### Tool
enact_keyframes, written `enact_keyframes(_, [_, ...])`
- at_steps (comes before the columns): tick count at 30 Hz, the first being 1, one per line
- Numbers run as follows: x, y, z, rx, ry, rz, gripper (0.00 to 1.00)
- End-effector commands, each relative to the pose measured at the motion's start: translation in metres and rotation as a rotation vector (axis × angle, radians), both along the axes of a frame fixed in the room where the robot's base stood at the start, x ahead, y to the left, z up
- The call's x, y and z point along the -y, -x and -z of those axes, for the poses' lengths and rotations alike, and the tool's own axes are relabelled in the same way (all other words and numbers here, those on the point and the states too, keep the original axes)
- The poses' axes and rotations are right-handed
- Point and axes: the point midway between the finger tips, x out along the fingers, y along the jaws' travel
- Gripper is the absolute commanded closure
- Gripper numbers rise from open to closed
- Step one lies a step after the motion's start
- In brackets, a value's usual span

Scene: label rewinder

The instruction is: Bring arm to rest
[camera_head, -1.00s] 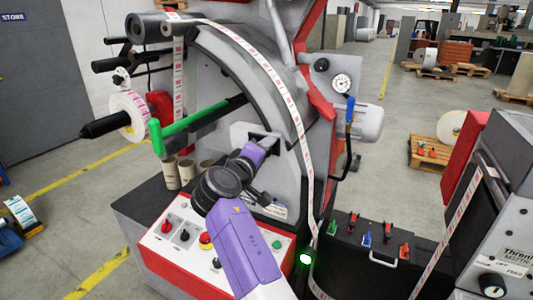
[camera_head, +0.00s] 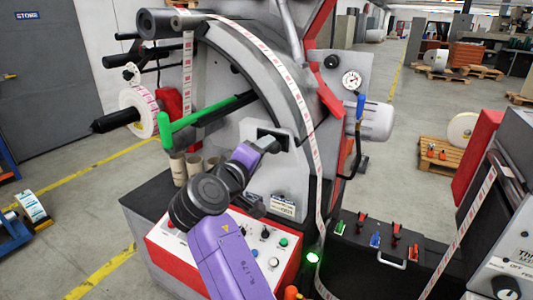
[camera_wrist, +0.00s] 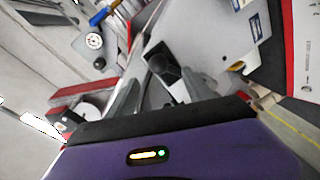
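My purple arm (camera_head: 225,250) reaches up from the bottom of the head view, in front of the label rewinder (camera_head: 220,65). My gripper (camera_head: 273,143) is near the machine's grey face, close to a dark rectangular opening. I cannot tell whether it touches. In the wrist view two grey fingers of my gripper (camera_wrist: 160,95) stand apart with nothing held between them. The dark opening (camera_wrist: 160,72) shows beyond them.
My arm hides part of the control panel (camera_head: 285,262). A green-handled bar (camera_head: 200,116) and a label roll (camera_head: 140,112) are at left. A black box with coloured levers (camera_head: 365,262) and a grey machine (camera_head: 515,240) are at right. A label strip (camera_head: 312,170) runs down beside my gripper.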

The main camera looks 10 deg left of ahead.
Motion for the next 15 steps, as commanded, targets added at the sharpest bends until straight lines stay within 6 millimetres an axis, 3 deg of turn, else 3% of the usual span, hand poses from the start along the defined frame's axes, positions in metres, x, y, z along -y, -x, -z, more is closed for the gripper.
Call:
enact_keyframes(5, [-0.0020,0.0097,-0.0004,-0.002,0.001,0.000,0.39])
enact_keyframes(15, [-0.0034,0.0092,-0.0022,0.006,-0.008,-0.005,0.39])
